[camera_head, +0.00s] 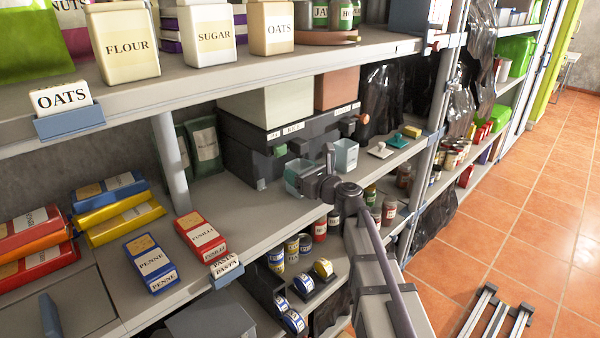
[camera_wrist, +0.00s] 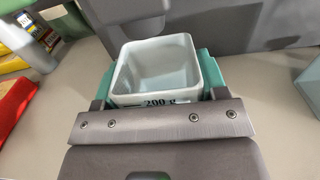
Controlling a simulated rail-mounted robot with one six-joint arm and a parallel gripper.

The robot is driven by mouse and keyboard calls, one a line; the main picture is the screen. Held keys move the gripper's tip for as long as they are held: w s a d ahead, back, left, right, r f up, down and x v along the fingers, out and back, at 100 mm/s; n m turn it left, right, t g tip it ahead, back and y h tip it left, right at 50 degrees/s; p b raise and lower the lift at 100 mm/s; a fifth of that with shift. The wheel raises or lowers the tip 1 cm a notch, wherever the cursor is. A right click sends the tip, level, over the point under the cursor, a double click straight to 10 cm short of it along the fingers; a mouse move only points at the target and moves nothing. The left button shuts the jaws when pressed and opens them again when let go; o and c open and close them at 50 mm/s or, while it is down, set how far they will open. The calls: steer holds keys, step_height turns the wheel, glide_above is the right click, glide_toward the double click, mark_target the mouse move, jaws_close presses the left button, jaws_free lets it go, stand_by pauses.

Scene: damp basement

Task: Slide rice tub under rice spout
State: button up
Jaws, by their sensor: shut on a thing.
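A pale, square, open tub (camera_wrist: 178,52) marked "200 g" sits between the teal pads of my gripper (camera_wrist: 157,82) in the wrist view. It looks empty and upright. My gripper is shut on it, low over the shelf. In the head view my gripper (camera_head: 308,174) is in front of the dark dispenser unit (camera_head: 240,150), largely hiding the held tub. A grey dispenser part (camera_wrist: 125,25) stands just behind the tub's rim in the wrist view; I cannot tell whether it overhangs the opening.
A second pale tub (camera_head: 345,155) stands right of my gripper. Small scoops or stamps (camera_head: 380,150) and a yellow block (camera_head: 412,131) lie farther right. Red and blue pasta boxes (camera_head: 201,235) are at left. Jars (camera_head: 320,228) stand on the shelf below. The shelf between pasta and dispenser is clear.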

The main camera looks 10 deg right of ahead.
steer(key=shift+f, duration=0.15)
steer(key=o, duration=1)
steer(key=v, duration=1.1)
steer(key=s+a+f+n+g+h+p, duration=0.35)
steer(key=s+f+n+g, duration=0.6)
steer(key=n, duration=1.15)
steer(key=s+r+n+g+h+p, duration=0.2)
steer(key=s+n+g+h+p, duration=0.3)
steer(key=s+n, duration=0.3)
steer(key=shift+s+d+r+h+p, duration=0.35)
steer(key=shift+s+h+p, duration=0.3)
steer(key=shift+p, duration=0.25)
